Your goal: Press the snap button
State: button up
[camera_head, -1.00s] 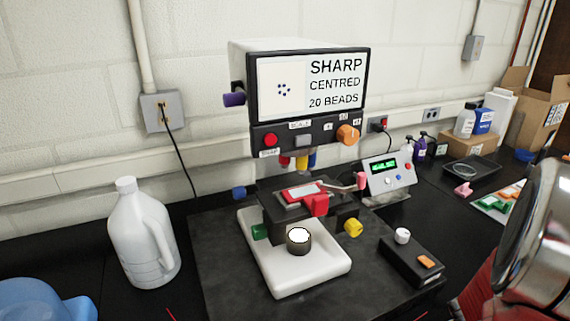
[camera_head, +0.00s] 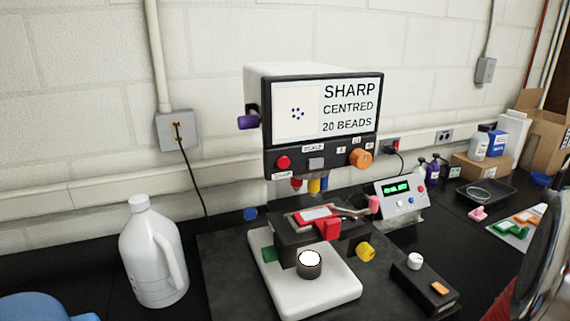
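The snap button is a round red button (camera_head: 283,163) at the lower left of the dark panel under the screen, with a small label below it that looks like "SNAP". It sits on the microscope-like device (camera_head: 262,110). The screen (camera_head: 327,108) shows a cluster of dark dots and the words SHARP, CENTRED, 20 BEADS. A grey square button and an orange knob (camera_head: 361,158) share the panel. Only a shiny metal part with some red shows at the right edge, probably my arm. My gripper's fingertips are not in view, and nothing touches the button.
A white jug (camera_head: 152,255) stands left of the device. A small controller with a green display (camera_head: 401,192) and a black box (camera_head: 425,284) with white and orange controls stand to the right. The stage (camera_head: 300,232) carries a red-framed slide below the screen. The air before the panel looks clear.

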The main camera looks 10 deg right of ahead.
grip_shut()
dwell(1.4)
